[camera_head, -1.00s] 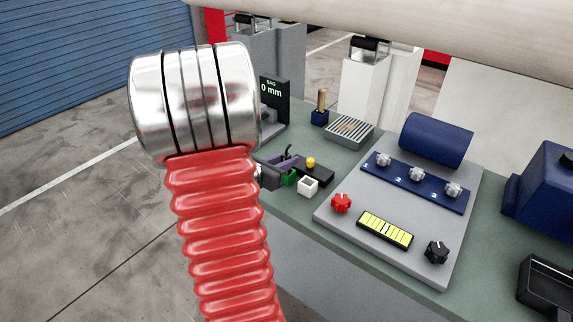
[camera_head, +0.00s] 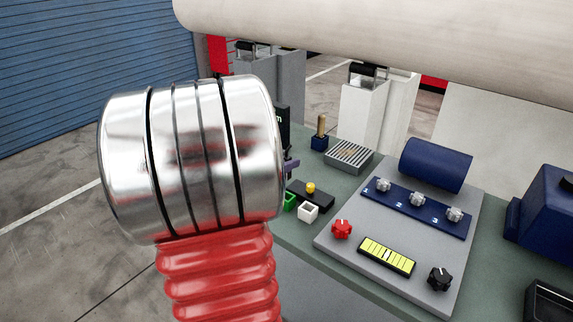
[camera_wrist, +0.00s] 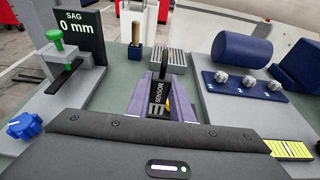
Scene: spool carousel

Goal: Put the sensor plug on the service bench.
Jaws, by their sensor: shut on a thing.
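The sensor plug (camera_wrist: 158,98) is a dark piece with pale "SENSOR" lettering and a black loop at its far end. It sits between the purple fingers of my gripper (camera_wrist: 160,90), which is shut on it. The service bench (camera_head: 338,183) has a grey-green top, and it also shows in the wrist view (camera_wrist: 112,84). My gripper is over the bench's left part; I cannot tell whether the plug touches the top. In the head view the plug is hidden behind my silver arm joint, and only a bit of purple finger shows.
A ribbed grille (camera_head: 349,157) lies behind, and a grey control panel (camera_head: 330,245) to the right. A sag display (camera_wrist: 80,38) stands at left.

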